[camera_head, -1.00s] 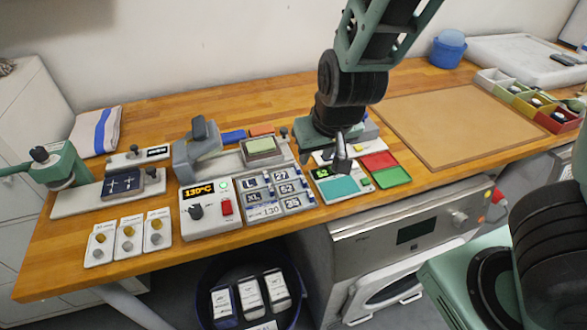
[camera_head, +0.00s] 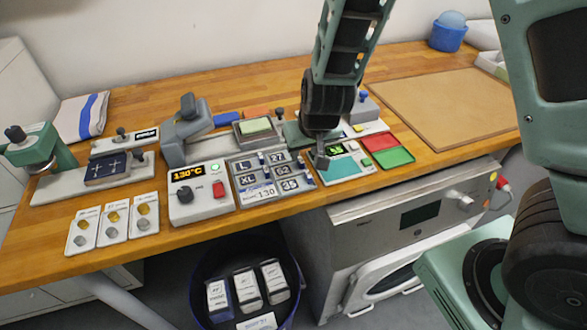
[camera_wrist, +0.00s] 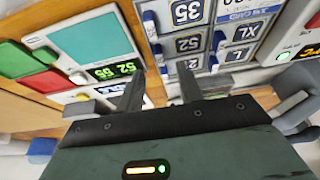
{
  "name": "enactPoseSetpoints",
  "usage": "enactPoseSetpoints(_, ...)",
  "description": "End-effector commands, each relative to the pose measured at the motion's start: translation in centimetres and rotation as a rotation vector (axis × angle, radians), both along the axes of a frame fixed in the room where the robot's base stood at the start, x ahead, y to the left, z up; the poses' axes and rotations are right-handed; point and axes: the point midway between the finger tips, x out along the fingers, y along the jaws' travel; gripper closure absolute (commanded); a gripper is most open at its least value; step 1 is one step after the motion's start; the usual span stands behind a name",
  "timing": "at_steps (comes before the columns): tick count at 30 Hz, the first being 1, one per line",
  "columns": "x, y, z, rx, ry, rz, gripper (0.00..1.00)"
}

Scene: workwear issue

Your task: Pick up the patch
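Several dark patches with white characters lie in a grey rack (camera_head: 237,189); they read L, XL, 27, 52 and 35. The 35 patch (camera_head: 289,185) is at the near right of the rack and shows at the top of the wrist view (camera_wrist: 186,11). The 52 patch (camera_wrist: 189,44) and 27 patch (camera_wrist: 191,64) line up with it. My gripper (camera_head: 321,156) is above the gap between the rack and the teal-padded device. In the wrist view my gripper (camera_wrist: 160,92) has its two fingers apart with nothing between them.
A device with a teal pad (camera_head: 337,169) and green display stands right of the rack, beside red and green pads (camera_head: 393,156). A heat unit (camera_head: 202,206) reading 130°C stands left. A brown board (camera_head: 440,105) lies clear at the right.

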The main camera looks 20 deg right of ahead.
Motion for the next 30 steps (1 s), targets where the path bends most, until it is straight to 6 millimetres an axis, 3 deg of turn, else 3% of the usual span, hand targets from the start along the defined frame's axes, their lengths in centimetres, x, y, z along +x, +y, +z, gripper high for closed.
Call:
enactPoseSetpoints(9,1.7,-0.1,-3.9,-0.001,0.003,-0.003,0.64)
enactPoseSetpoints(19,2.0,0.0,-4.4,-0.001,0.0,-0.001,0.64)
enactPoseSetpoints(23,2.0,0.0,-4.4,-0.001,0.0,-0.001,1.0)
enactPoseSetpoints(30,2.0,0.0,-4.4,-0.001,0.0,-0.001,1.0)
